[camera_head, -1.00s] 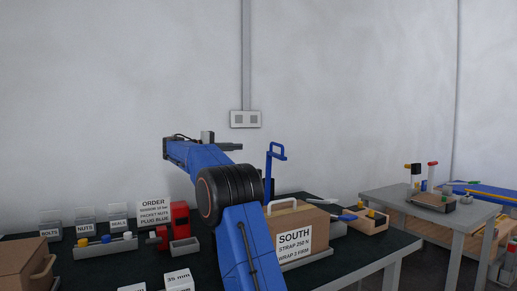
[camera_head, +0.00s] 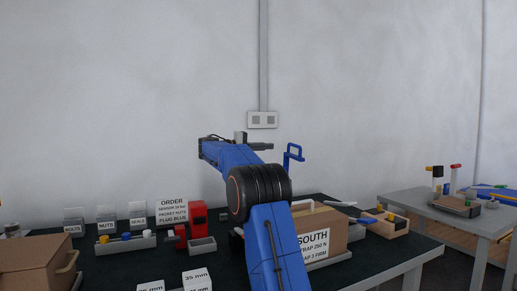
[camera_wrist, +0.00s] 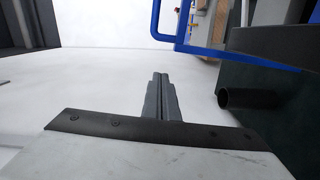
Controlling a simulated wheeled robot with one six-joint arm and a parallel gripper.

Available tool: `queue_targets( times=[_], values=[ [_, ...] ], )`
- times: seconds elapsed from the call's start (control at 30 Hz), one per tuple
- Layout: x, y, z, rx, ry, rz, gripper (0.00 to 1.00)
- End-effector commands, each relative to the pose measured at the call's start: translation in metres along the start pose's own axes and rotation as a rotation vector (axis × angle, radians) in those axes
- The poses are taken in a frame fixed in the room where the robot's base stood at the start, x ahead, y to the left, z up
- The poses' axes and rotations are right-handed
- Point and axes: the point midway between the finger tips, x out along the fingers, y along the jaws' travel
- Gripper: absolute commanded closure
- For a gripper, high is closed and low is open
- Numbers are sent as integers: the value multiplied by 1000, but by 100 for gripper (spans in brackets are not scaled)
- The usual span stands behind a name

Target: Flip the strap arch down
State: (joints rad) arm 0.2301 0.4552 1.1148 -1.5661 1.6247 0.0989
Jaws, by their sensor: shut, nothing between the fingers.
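The strap arch (camera_head: 294,153), which I take to be the blue frame, stands raised above the table behind the brown box marked SOUTH (camera_head: 331,231). Its lower part is hidden behind my arm in the head view. In the wrist view the blue frame (camera_wrist: 180,42) crosses the top, right of centre. My gripper (camera_head: 270,146) is shut and empty, pointing right, just left of the arch in the head picture. In the wrist view its closed fingers (camera_wrist: 160,85) lie below and left of the frame. I see no clear contact.
The dark table holds a brown carton (camera_head: 40,262), small bins, a red device (camera_head: 198,218) and white 35 mm blocks (camera_head: 196,279). A wooden tray (camera_head: 385,224) lies right of the box. A grey side table (camera_head: 425,205) stands further right. A dark block (camera_wrist: 270,90) fills the wrist view's right side.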

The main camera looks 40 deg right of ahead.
Motion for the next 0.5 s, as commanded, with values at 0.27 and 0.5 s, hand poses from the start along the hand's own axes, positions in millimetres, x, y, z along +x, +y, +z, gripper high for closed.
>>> queue_targets(
  times=[0.27, 0.5],
  values=[
    [36, 1, 12, -2, -1, 0, 100],
    [41, 0, 33, -1, 0, 0, 100]
  ],
)
